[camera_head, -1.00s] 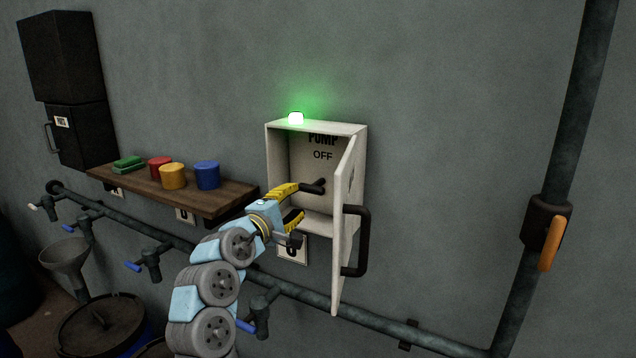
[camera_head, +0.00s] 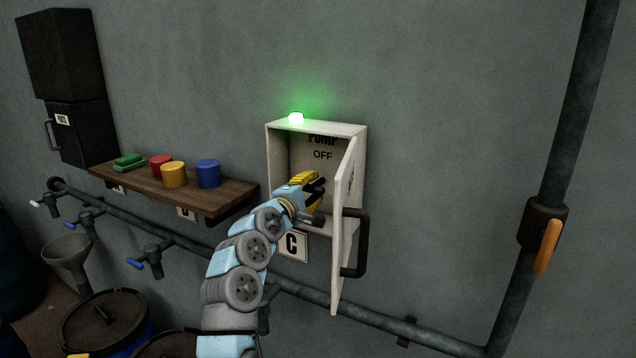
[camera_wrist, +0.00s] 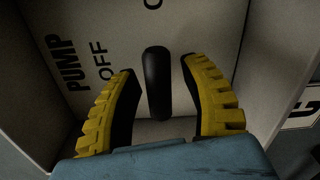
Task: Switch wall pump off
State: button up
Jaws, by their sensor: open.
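The pump box (camera_head: 350,130) is a white wall cabinet with its door (camera_head: 345,230) swung open to the right. A green lamp (camera_head: 296,118) glows on its top. PUMP and OFF are lettered on the back panel, with OFF near the top. My gripper (camera_head: 318,190) is inside the box opening. In the wrist view my gripper (camera_wrist: 160,95) has its yellow-and-black fingers apart, with the black switch lever (camera_wrist: 157,82) between them. Gaps show on both sides of the lever. In the head view the lever is mostly hidden by the fingers.
The open door's black handle (camera_head: 358,240) sticks out close to the right of my gripper. A wooden shelf (camera_head: 230,197) with coloured jars and a green block is at left. A pipe (camera_head: 390,322) with valves runs below. An orange-handled valve (camera_head: 547,245) is far right.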

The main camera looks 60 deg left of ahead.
jog(key=shift+w+a+r, duration=0.2)
jog(key=shift+w+a, duration=0.1)
jog(key=shift+w, duration=0.25)
jog(key=shift+w+a+f, duration=0.15)
jog(key=shift+w+a, duration=0.25)
jog(key=shift+w, duration=0.2)
grip_shut()
